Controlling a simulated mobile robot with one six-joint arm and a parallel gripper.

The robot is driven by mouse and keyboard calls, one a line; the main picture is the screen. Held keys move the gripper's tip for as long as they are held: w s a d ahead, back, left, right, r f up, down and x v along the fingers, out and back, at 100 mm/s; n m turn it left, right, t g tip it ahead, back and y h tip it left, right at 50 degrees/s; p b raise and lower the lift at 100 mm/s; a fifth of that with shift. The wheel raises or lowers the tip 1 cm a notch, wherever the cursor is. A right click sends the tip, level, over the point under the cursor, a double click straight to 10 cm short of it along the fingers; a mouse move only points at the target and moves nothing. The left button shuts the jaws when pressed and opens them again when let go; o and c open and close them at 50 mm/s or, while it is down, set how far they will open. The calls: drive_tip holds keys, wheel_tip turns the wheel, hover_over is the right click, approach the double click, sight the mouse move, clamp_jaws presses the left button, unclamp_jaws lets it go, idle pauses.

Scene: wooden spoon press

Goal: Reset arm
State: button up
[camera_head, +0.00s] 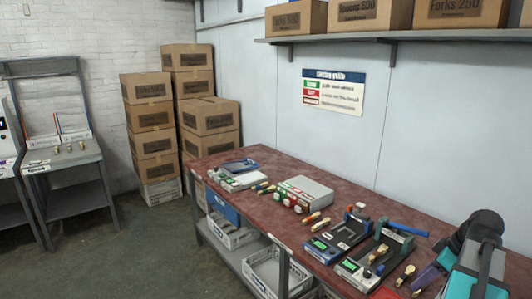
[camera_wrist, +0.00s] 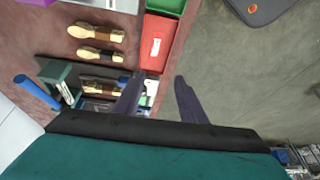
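My gripper (camera_wrist: 158,95) shows in the wrist view with its two dark fingers apart and nothing between them. It is over the table's edge, beside a red bin (camera_wrist: 160,40). In the head view my teal and black arm is at the lower right, with a dark purple finger (camera_head: 426,279) over the red-brown table (camera_head: 225,160). Two presses with green displays (camera_head: 320,244) stand near the table's right part, one with a blue lever (camera_head: 407,229).
A grey box with coloured labels (camera_head: 305,190) and a blue-framed device (camera_head: 236,174) stand farther left on the table. White crates (camera_head: 272,272) sit on the shelf below. Cardboard boxes (camera_head: 150,117) are stacked in the corner. Open floor lies left of the table.

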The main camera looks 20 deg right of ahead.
drive_tip(key=w+a+f+n+g+y, duration=0.2)
drive_tip(key=w+a+f, duration=0.2)
drive_tip(key=a+f, duration=0.65)
drive_tip(key=w+a+f+n+g+y, duration=0.1)
drive_tip(key=w+a+f+n+g, duration=0.15)
drive_tip(key=a+f, duration=0.8)
drive_tip(key=s+a+f+g, duration=0.2)
drive_tip(key=s+a+f, duration=0.1)
drive_tip(key=a+f, duration=0.4)
drive_tip(key=s+a+f+g, duration=0.2)
drive_tip(key=a+f, duration=0.3)
drive_tip(key=a, duration=0.4)
drive_tip(key=s+a+f+m+h, duration=0.2)
drive_tip(key=s+f+m, duration=0.3)
drive_tip(key=s+f, duration=0.3)
drive_tip(key=s+a+f+m+g+h, duration=0.1)
drive_tip(key=s+a+f+m+h, duration=0.2)
drive_tip(key=s+f+m, duration=0.2)
drive_tip(key=s+f, duration=0.3)
drive_tip(key=shift+s+a+f, duration=0.2)
drive_tip(key=shift+a+f, duration=0.1)
drive_tip(key=shift+f, duration=0.1)
